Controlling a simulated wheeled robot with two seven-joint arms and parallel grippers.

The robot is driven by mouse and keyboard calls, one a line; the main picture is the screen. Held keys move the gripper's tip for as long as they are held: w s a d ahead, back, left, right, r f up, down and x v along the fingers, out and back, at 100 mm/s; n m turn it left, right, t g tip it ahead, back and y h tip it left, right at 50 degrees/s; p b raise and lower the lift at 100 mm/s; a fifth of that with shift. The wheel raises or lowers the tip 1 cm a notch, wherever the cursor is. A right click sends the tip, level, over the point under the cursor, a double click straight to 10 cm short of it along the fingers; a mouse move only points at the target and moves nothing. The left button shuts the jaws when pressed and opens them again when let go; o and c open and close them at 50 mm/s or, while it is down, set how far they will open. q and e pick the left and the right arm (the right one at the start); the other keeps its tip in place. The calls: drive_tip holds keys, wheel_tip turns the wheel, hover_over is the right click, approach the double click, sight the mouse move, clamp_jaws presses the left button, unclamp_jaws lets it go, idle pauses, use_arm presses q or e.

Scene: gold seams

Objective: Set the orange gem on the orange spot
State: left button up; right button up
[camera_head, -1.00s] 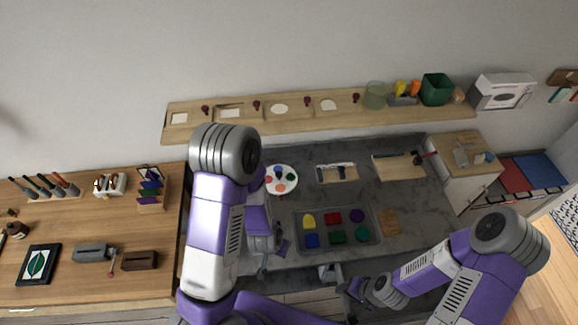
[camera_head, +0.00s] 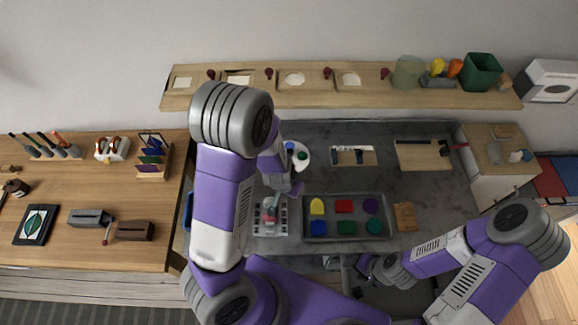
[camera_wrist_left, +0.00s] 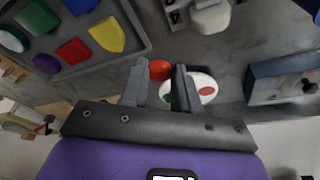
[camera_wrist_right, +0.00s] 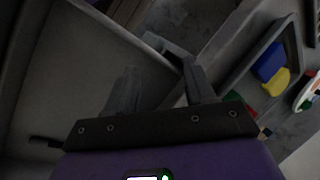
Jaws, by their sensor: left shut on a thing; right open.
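The orange gem (camera_wrist_left: 160,70) is a round red-orange piece between the fingertips of my left gripper (camera_wrist_left: 161,84), which is shut on it. In the head view my left gripper (camera_head: 294,190) is beside the round white plate (camera_head: 301,164), just in front of it; its fingertips and the gem cannot be made out there. The plate carries coloured spots; in the left wrist view the plate (camera_wrist_left: 200,80) is partly behind a finger, with a red and a green spot showing. I cannot make out the orange spot. My right gripper (camera_wrist_right: 160,85) is open and empty, low at the counter's front.
A grey tray (camera_head: 335,197) with several coloured gems lies right of my left gripper, with a tan board (camera_head: 405,216) beside it. A long wooden shelf (camera_head: 213,100) runs behind. Grey counter between is clear.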

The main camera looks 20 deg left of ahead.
use_arm(q)
drive_tip(key=w+a+f, duration=0.1)
drive_tip(key=w+a, duration=0.1)
drive_tip(key=w, duration=0.2)
drive_tip(key=w+a+f, duration=0.1)
drive_tip(key=w+a, duration=0.1)
drive_tip(key=w, duration=0.2)
drive_tip(key=w+a, duration=0.2)
drive_tip(key=w, duration=0.2)
drive_tip(key=shift+w+f, duration=0.1)
drive_tip(key=shift+f, duration=0.3)
drive_tip(key=x, duration=0.4)
drive_tip(key=shift+s+f, duration=0.15)
drive_tip(key=shift+s, duration=0.25)
drive_tip(key=shift+w+f, duration=0.1)
drive_tip(key=shift+f, duration=0.1)
drive_tip(key=o, duration=0.6)
drive_tip(key=shift+f, duration=0.1)
drive_tip(key=shift+c, duration=0.2)
drive_tip(key=o, duration=0.5)
drive_tip(key=shift+c, duration=0.2)
drive_tip(key=shift+r, duration=0.2)
